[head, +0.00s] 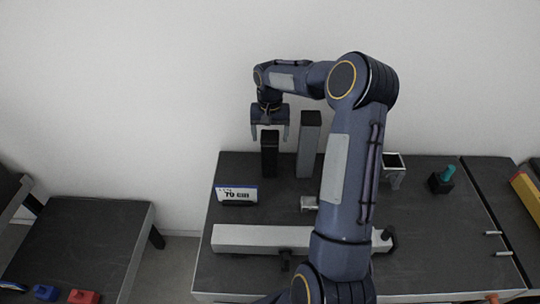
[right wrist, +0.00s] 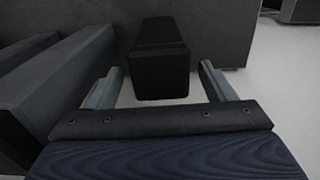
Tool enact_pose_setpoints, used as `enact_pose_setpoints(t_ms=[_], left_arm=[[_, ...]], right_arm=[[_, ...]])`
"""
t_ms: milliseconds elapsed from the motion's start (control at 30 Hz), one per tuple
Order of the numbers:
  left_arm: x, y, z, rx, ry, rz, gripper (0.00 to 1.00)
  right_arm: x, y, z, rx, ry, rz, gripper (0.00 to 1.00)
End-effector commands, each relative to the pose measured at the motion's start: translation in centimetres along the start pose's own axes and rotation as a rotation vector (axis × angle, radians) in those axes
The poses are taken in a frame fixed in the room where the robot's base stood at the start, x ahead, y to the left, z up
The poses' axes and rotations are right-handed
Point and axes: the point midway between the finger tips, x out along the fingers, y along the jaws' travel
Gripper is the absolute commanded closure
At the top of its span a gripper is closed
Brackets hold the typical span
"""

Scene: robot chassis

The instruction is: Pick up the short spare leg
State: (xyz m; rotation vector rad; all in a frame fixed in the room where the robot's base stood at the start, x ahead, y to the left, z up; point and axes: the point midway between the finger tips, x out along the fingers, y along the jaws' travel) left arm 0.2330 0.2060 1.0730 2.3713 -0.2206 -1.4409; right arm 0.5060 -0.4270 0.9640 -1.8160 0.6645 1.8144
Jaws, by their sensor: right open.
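The short spare leg (head: 270,158) is a dark upright post at the back of the dark worktable. A taller grey leg (head: 309,150) stands upright to its right. My right gripper (head: 270,132) is open and points down at the short leg's top, with a finger to either side of it in the head view. In the right wrist view the short leg (right wrist: 160,58) shows as a black block ahead, between the open fingers (right wrist: 160,84), with gaps on both sides. I cannot tell whether its top is between the fingertips in depth. My left gripper is not in view.
A sign reading 70 cm (head: 237,195) stands front left of the legs. A long light bar (head: 250,239) lies across the table's front. A hollow square piece (head: 393,168) and a dark block with a teal top (head: 442,180) are at right. A lower table (head: 85,240) stands left.

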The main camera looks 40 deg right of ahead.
Motion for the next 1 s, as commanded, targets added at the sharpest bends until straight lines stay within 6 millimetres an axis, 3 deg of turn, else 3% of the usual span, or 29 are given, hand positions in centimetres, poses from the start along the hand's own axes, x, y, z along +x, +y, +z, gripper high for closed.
enact_pose_setpoints(t_ms=[233,567,1000], left_arm=[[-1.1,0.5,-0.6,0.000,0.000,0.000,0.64],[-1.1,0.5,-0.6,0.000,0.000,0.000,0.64],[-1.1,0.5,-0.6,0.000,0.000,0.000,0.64]], right_arm=[[3.6,0.0,0.3,0.000,-0.004,0.000,0.24],[4.3,0.0,0.2,-0.001,0.000,-0.001,0.25],[4.3,0.0,0.2,-0.001,0.000,-0.001,0.83]])
